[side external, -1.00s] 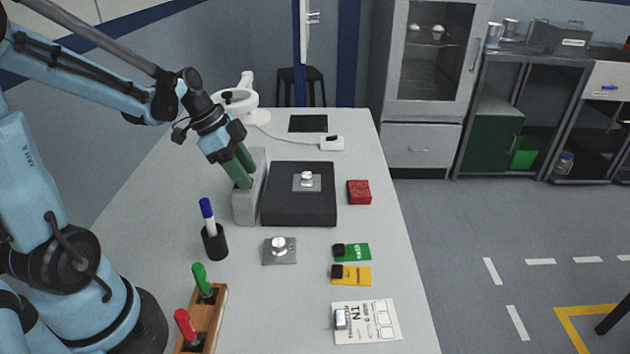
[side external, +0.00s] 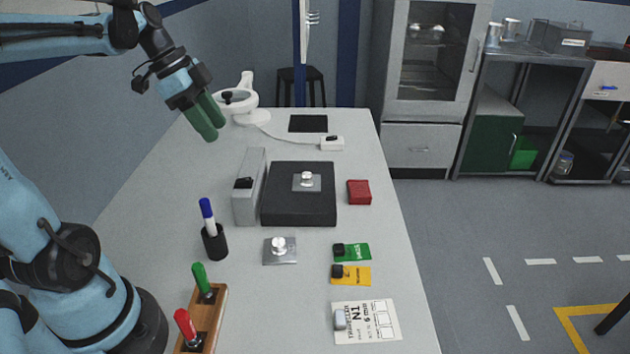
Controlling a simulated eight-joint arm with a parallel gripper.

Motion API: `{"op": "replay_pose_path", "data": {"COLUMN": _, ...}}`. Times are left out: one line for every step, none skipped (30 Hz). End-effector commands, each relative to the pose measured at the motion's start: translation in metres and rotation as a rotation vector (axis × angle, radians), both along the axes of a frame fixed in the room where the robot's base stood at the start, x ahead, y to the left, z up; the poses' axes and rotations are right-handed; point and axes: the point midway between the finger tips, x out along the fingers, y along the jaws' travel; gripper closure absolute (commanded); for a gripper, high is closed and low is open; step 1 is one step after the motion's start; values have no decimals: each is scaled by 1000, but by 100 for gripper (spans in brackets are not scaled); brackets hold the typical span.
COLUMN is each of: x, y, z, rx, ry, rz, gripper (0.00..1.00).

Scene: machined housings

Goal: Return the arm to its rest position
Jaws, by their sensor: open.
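My gripper (side external: 204,118) has green fingers and hangs in the air above the far left part of the table. Its fingers point down and are open, with nothing between them. It is apart from the grey block (side external: 247,205), which stands on the table below and to the right of it. My blue arm reaches up and out of the picture at the top left.
On the table (side external: 320,290) stand a black box with a metal plate (side external: 307,182), a red block (side external: 358,192), another metal plate (side external: 280,250), a pen cup (side external: 214,242) and a wooden holder (side external: 214,318). Green (side external: 352,252) and yellow (side external: 352,276) tags lie right. A white magnifier lamp (side external: 240,100) stands behind my gripper.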

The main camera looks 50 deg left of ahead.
Motion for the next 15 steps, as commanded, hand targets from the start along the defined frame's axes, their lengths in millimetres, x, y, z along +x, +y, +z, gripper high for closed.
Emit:
{"op": "replay_pose_path", "data": {"x": -1, "y": 0, "z": 1, "rx": 0, "ry": 0, "rz": 1, "gripper": 53}}
{"op": "replay_pose_path", "data": {"x": -1, "y": 0, "z": 2, "rx": 0, "ry": 0, "rz": 0, "gripper": 53}}
{"op": "replay_pose_path", "data": {"x": -1, "y": 1, "z": 2, "rx": 0, "ry": 0, "rz": 0, "gripper": 53}}
{"op": "replay_pose_path", "data": {"x": -1, "y": 1, "z": 2, "rx": 0, "ry": 0, "rz": 0, "gripper": 53}}
{"op": "replay_pose_path", "data": {"x": -1, "y": 0, "z": 2, "rx": 0, "ry": 0, "rz": 0, "gripper": 53}}
{"op": "replay_pose_path", "data": {"x": -1, "y": 1, "z": 2, "rx": 0, "ry": 0, "rz": 0, "gripper": 53}}
{"op": "replay_pose_path", "data": {"x": -1, "y": 0, "z": 2, "rx": 0, "ry": 0, "rz": 0, "gripper": 53}}
{"op": "replay_pose_path", "data": {"x": -1, "y": 0, "z": 2, "rx": 0, "ry": 0, "rz": 0, "gripper": 53}}
{"op": "replay_pose_path", "data": {"x": -1, "y": 0, "z": 1, "rx": 0, "ry": 0, "rz": 0, "gripper": 53}}
{"op": "replay_pose_path", "data": {"x": -1, "y": 0, "z": 1, "rx": 0, "ry": 1, "rz": 1, "gripper": 53}}
{"op": "replay_pose_path", "data": {"x": 0, "y": -1, "z": 1, "rx": 1, "ry": 2, "rz": 3, "gripper": 53}}
{"op": "replay_pose_path", "data": {"x": 0, "y": -3, "z": 0, "rx": 3, "ry": 5, "rz": 9, "gripper": 53}}
{"op": "replay_pose_path", "data": {"x": 0, "y": -6, "z": -1, "rx": 7, "ry": 9, "rz": 20, "gripper": 53}}
{"op": "replay_pose_path", "data": {"x": 0, "y": -9, "z": -2, "rx": 11, "ry": 13, "rz": 35, "gripper": 53}}
{"op": "replay_pose_path", "data": {"x": 1, "y": -15, "z": -4, "rx": 17, "ry": 20, "rz": 61, "gripper": 53}}
